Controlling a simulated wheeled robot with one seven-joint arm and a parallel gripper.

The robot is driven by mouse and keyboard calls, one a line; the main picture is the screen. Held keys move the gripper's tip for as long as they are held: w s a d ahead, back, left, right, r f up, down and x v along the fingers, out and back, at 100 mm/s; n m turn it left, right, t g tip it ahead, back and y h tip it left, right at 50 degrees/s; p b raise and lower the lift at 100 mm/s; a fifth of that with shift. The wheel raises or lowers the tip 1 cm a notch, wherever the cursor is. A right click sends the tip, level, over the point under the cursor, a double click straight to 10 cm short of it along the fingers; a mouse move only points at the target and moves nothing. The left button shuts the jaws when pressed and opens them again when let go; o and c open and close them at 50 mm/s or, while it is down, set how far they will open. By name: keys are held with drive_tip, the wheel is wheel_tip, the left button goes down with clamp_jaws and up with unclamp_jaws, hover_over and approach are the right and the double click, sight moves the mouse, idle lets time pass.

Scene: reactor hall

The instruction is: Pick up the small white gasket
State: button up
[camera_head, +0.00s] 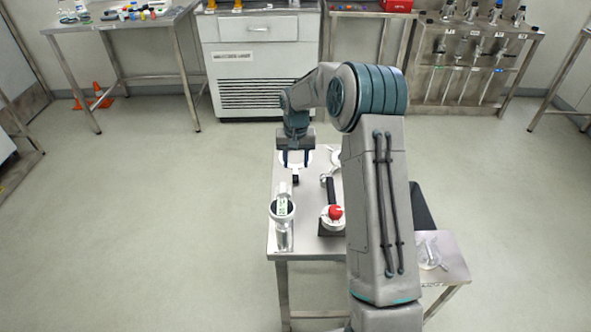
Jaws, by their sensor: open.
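My gripper (297,163) points down over the far left part of a small steel table (308,222), with its two fingers apart. A white round thing (296,157) shows between and behind the fingers; it may be the small white gasket, but the fingers partly hide it. I see nothing held between the fingers, and I cannot tell their height above it. Another white, ring-like piece (334,157) lies to the right, partly hidden by my arm. I cannot tell for certain which of the two is the gasket.
A metal cylinder with a green display (283,222) stands at the table's front left. A red-knobbed valve-like part (334,213) is right of it. A lower side table (443,258) holds clear pieces. Benches and a cabinet (259,62) line the back; the floor between is clear.

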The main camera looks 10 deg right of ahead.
sight(295, 174)
wheel_tip(295, 174, down, 5)
drive_tip(key=shift+r, duration=0.1)
clamp_jaws()
idle(0.3)
drive_tip(key=shift+r, duration=0.5)
drive_tip(key=r, duration=0.2)
drive_tip(key=d+r, duration=0.1)
drive_tip(key=shift+d+r, duration=0.15)
drive_tip(key=shift+r, duration=0.25)
drive_tip(key=d+r, duration=0.6)
drive_tip(key=d, duration=0.4)
drive_tip(key=shift+s+d+b, duration=0.15)
drive_tip(key=shift+s+b, duration=0.2)
drive_tip(key=shift+s, duration=0.1)
